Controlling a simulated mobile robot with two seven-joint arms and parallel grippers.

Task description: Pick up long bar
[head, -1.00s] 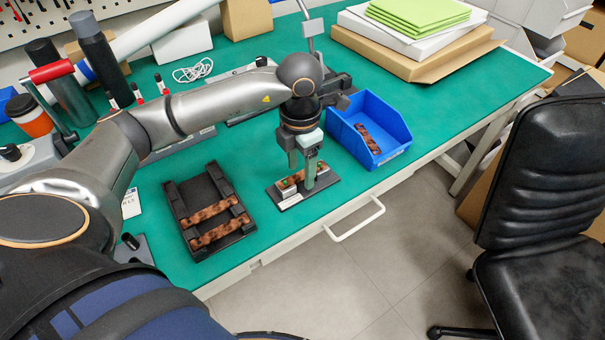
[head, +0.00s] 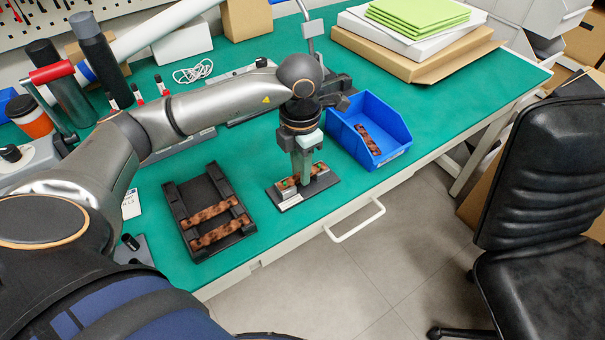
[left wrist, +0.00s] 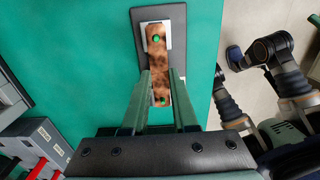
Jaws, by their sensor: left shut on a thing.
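A mottled copper bar (left wrist: 158,50) with green dots near its ends lies on a small dark fixture plate (left wrist: 179,25) with light end blocks. The same bar shows in the head view (head: 319,169), partly hidden by my gripper. My left gripper (head: 304,183) points straight down and is shut on the bar near its middle. The bar still appears to rest on the fixture. Two more copper bars, the upper (head: 208,212) and the lower (head: 220,233), lie across a black tray (head: 178,205) to the left. My right gripper is not seen.
A blue bin (head: 392,153) with a copper bar (head: 367,139) in it stands close to the right of the fixture. The green table (head: 265,240) has its front edge and a white handle (head: 357,224) nearby. A black chair (head: 545,180) stands at the right.

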